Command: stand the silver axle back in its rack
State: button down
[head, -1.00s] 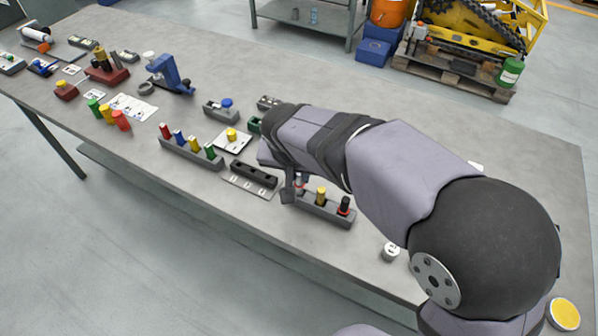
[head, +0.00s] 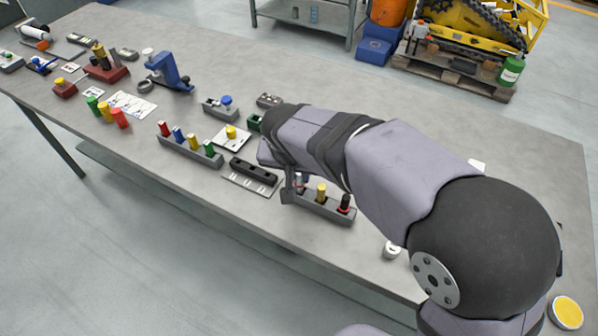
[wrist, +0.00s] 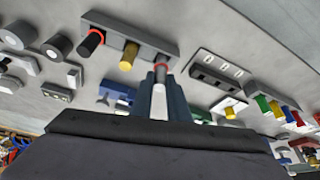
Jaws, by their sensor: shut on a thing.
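The grey rack (head: 322,211) stands on the bench under my gripper, and it also shows in the wrist view (wrist: 110,27). A gold axle (head: 321,192) stands in its middle and a black axle with a red ring (head: 345,203) at its right end in the head view. My gripper (wrist: 161,82) is shut on the silver axle (wrist: 160,99), at the rack's other end. The axle's far end, with a red ring, meets or overlaps the rack there. I cannot tell how deep it sits. In the head view my gripper (head: 290,189) is partly hidden by my arm.
Beside the rack lies a dark block on a slotted plate (head: 250,181). Further left is a grey holder with coloured pegs (head: 190,152). A small white round part (head: 391,250) lies to the right. The bench front edge runs close by.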

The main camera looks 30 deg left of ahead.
jog(key=shift+f+b, duration=0.7)
jog(key=shift+f, duration=0.1)
dwell(0.4)
jog(key=c, duration=1.2)
grip_release()
jog(key=shift+o, duration=0.2)
jog(key=shift+r, duration=0.15)
jog(key=shift+r+p, duration=2.65)
jog(key=shift+r, duration=0.75)
